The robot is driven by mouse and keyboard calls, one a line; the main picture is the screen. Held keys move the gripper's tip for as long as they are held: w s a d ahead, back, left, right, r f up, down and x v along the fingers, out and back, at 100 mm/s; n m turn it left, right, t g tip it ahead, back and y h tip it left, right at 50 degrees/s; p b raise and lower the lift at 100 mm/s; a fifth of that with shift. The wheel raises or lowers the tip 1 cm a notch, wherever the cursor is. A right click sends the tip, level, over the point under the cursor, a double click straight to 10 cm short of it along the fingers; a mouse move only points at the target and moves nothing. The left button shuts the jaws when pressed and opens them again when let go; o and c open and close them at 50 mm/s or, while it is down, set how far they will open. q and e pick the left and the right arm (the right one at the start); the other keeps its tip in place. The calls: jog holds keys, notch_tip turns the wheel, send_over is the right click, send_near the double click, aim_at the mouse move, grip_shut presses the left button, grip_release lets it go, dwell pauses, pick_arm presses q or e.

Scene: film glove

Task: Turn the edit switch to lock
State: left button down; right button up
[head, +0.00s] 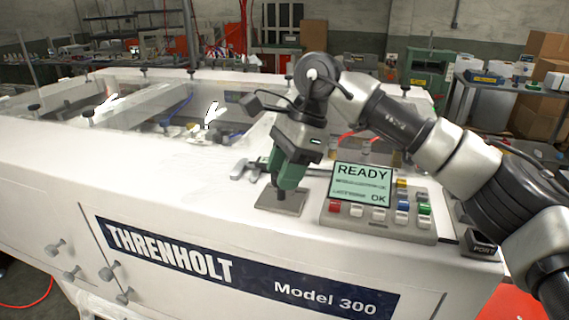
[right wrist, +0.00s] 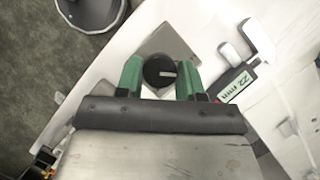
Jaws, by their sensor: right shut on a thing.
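The edit switch is a round black knob (right wrist: 158,71) with a pale pointer line, seen in the right wrist view. The line points to the right in that picture. The knob stands on a grey square plate (right wrist: 178,40), which also shows on the machine's top in the head view (head: 287,204). My right gripper (head: 279,191) points down over the plate, and its green fingers (right wrist: 159,80) are shut on the knob from both sides. The gripper mostly hides the knob in the head view. I cannot read any lock marking. My left gripper is not in view.
A control panel with a display (head: 361,184) reading READY and OK, and several coloured buttons, sits just right of the plate.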

jog(key=shift+n, duration=0.5)
jog(key=o, duration=0.9)
jog(key=shift+w+d+r, duration=0.15)
jog(key=shift+r, duration=0.35)
jog(key=v, duration=0.9)
jog(key=shift+w+r+b, duration=0.15)
jog(key=shift+r+b, duration=0.2)
jog(key=shift+r, duration=0.05)
